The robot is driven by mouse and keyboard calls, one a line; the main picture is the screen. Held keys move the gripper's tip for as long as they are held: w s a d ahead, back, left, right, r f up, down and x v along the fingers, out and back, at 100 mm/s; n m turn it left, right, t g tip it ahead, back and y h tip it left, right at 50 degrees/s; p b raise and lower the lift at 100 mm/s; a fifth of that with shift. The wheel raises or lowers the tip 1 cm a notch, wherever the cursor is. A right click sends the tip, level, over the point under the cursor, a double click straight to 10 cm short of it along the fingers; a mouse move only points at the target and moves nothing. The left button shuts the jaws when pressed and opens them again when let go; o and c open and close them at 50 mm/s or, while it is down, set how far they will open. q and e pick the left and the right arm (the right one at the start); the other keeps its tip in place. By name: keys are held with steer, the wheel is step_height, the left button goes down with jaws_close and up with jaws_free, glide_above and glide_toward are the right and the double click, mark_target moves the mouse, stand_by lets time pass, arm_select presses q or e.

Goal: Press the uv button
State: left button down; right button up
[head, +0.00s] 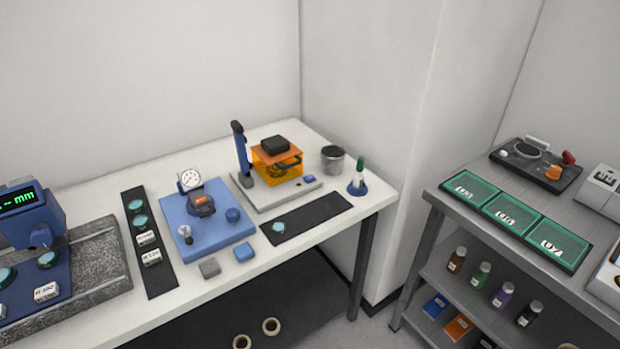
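The likely UV device is a station with an orange translucent box (279,165) on a pale grey base (262,196), towards the right end of the white table. A black block (274,144) sits on top of the box, and a dark blue post (241,152) stands at its left. A small blue part (310,179) on the base's right side may be the UV button; no label is readable and I cannot tell its state. Neither of my grippers is in view.
On the white table (343,223) are a blue dial-gauge stand (205,240), a black mat (306,217), a grey cup (333,159) and a green-topped bottle (358,176). A metal bench (429,188) with green trays stands right, across a gap.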

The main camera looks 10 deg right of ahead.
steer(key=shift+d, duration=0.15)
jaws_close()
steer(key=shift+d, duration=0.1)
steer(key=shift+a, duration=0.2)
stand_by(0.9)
